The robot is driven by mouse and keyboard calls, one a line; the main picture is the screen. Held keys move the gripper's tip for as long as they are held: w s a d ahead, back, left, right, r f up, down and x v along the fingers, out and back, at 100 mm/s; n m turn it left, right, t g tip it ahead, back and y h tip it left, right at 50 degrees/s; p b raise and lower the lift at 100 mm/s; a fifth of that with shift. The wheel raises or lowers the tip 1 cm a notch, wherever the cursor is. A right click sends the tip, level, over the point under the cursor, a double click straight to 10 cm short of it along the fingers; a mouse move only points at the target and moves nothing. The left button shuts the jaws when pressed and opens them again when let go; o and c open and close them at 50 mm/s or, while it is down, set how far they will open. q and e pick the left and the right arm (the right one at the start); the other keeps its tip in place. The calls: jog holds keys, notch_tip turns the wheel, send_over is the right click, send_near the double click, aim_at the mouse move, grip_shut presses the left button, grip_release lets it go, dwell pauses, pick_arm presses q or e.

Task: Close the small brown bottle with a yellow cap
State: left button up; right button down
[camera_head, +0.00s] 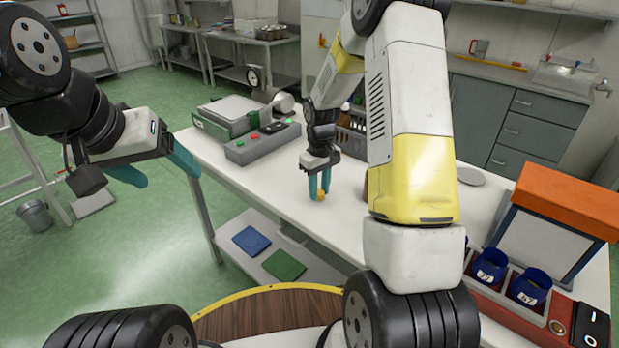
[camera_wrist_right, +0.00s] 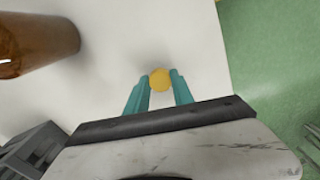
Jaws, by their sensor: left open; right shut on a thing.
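My right gripper (camera_head: 319,186) points down over the white table and is shut on a small yellow cap (camera_head: 320,195). The cap also shows between the teal fingertips in the right wrist view (camera_wrist_right: 160,80). I cannot tell whether the cap touches the table. A brown bottle (camera_wrist_right: 38,42) is partly in the right wrist view at the upper left, apart from the gripper and cut off by the frame edge. In the head view, only a brown sliver shows beside my right arm, which hides the rest. My left gripper (camera_head: 157,168) is open and empty, left of the table over the floor.
On the white table (camera_head: 270,192) stand a grey control box (camera_head: 262,143) with coloured buttons and a scale-like device (camera_head: 232,112) behind it. A grey crate (camera_head: 352,142) is behind my right gripper. Blue cups (camera_head: 530,286) sit in a holder at the right, near an orange-topped box (camera_head: 565,205).

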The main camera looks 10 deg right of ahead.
aim_at(320, 194)
jog(key=r, duration=0.3)
jog(key=shift+s, duration=0.35)
jog(key=s, duration=0.5)
jog(key=s+r, duration=0.1)
jog(key=s, duration=0.4)
jog(key=s+a, duration=0.1)
jog(key=s, duration=0.4)
jog(key=shift+s+r, duration=0.15)
jog(key=w+m, duration=0.1)
jog(key=w, duration=0.4)
jog(key=w+m, duration=0.2)
jog(key=w, duration=0.3)
jog(key=w+r+m, duration=0.1)
jog(key=w+m, duration=0.1)
jog(key=w, duration=0.3)
jog(key=shift+w, duration=0.2)
